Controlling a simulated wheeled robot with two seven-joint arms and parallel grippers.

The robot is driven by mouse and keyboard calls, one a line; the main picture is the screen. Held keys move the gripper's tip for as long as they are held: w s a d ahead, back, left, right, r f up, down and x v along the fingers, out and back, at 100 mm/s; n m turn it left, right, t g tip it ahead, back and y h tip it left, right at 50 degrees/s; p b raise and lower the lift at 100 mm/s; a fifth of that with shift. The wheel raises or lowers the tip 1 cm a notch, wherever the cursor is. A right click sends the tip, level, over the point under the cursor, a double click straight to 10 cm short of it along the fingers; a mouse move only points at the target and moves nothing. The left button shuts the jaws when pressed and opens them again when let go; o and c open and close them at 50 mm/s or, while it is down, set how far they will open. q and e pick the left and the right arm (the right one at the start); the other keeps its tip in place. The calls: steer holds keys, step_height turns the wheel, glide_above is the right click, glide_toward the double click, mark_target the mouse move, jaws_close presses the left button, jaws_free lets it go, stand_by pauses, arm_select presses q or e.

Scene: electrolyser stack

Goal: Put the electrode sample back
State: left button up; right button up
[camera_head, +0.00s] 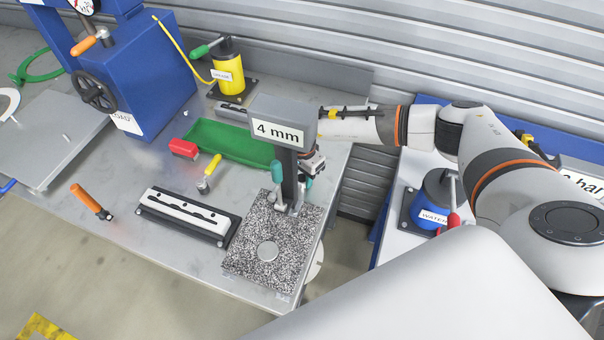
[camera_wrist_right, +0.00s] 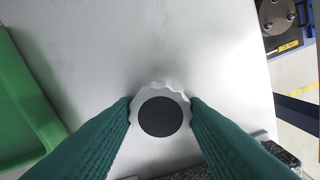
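A round white piece with a scalloped edge and a dark disc face (camera_wrist_right: 160,116), which looks like the electrode sample, sits between my right gripper's teal fingertips (camera_wrist_right: 161,108) in the right wrist view. Both fingertips touch its sides. In the head view the right gripper (camera_head: 291,180) is beside and partly behind the grey post labelled 4 mm (camera_head: 281,125), which hides much of it and the piece. A speckled stone base (camera_head: 250,262) with a round metal disc (camera_head: 268,252) is in front of the post. My left gripper is not in view.
A green tray (camera_head: 220,136), a red block (camera_head: 184,148), a yellow-handled tool (camera_head: 211,168) and a black holder with a white strip (camera_head: 188,214) are on the metal table. An orange-handled tool (camera_head: 88,200) is farther left. A blue press (camera_head: 140,85) stands behind.

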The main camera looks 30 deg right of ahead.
mark_target(302, 178)
steer(key=o, duration=0.3)
steer(key=shift+r, duration=0.15)
step_height(302, 178, up, 12)
steer(key=b, duration=0.4)
stand_by(0.5)
